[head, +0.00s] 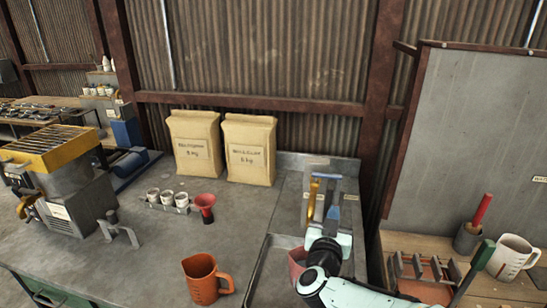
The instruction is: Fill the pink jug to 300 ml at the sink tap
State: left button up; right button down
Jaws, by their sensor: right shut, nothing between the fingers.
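A pink jug (296,259) stands in the sink basin (262,272), left of my right wrist, which hides much of it. Its fill level and marks cannot be seen. My right gripper (328,222) is shut and empty, reaching in from the bottom right over the sink. It is in front of a yellow handle (314,192) and a blue handle (334,207) below a grey fitting (322,171) at the back of the sink. I cannot tell whether the gripper touches them, nor whether water is running. My left gripper is not in view.
An orange jug (204,281) stands on the bench left of the sink. A red funnel (205,205) and small white cups (167,197) are behind it. Two paper sacks (249,150) stand at the wall.

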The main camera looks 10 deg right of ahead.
aim_at(316, 174)
jog(key=k+j, duration=0.75)
jog(key=k, duration=0.1)
